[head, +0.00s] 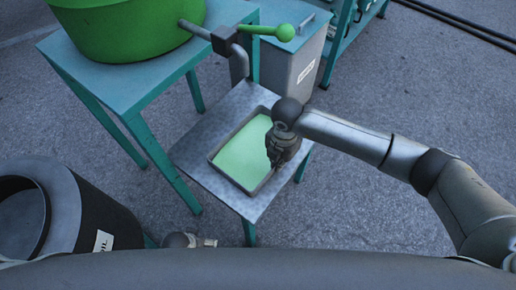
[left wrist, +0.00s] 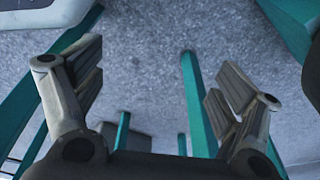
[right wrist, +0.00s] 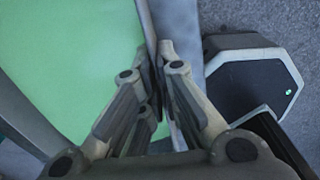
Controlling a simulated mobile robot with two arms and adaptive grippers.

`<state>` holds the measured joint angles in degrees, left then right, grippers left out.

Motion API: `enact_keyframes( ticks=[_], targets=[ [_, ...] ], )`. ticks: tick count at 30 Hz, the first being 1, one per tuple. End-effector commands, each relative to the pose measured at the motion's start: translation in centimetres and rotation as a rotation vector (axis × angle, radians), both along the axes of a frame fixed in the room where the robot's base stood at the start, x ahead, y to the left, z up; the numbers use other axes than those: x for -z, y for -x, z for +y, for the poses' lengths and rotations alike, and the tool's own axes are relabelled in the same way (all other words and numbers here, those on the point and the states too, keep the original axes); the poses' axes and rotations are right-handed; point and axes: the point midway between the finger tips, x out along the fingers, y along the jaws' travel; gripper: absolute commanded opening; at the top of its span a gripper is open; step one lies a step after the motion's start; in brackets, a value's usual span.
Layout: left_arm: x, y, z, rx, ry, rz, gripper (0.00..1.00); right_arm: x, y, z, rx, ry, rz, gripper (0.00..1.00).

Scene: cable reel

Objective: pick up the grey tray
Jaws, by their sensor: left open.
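The grey tray (head: 213,160), a shallow rectangle with a light green inside, sits on a small metal-topped table (head: 190,150) in the head view. My right gripper (head: 273,160) points down at the tray's right side. In the right wrist view its fingers (right wrist: 158,75) are close together on the tray's wall (right wrist: 147,25), one on each side. The fingers hide part of the wall. My left gripper (left wrist: 160,80) is open and empty in its wrist view, with floor and teal legs beyond it. Only a bit of the left arm shows low in the head view.
A grey bin (head: 300,65) is behind. A dark drum (head: 95,215) is at lower left. Floor to the right is open.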

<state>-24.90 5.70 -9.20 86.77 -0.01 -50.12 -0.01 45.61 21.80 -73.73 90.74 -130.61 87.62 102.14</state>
Motion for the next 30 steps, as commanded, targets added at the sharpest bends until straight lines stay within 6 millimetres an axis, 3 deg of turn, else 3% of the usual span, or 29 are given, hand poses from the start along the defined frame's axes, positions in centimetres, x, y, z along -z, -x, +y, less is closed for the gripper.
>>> enact_keyframes(
  ticks=[14, 22, 30],
  targets=[
    [0.1, 0.0, 0.0, 0.0, 0.001, -0.006, 0.89, -1.0, -0.1, 0.0, 0.0, -0.002, -0.001, 0.0],
    [1.1, 0.9, 0.2, 0.003, -0.001, 0.006, 0.89, -3.3, -0.1, 0.0, 0.0, -0.002, -0.003, 0.0],
    [2.2, 2.0, 0.2, 0.008, -0.001, 0.014, 0.89, -5.8, 1.6, 1.4, -0.003, -0.003, -0.002, 0.0]
  ],
)
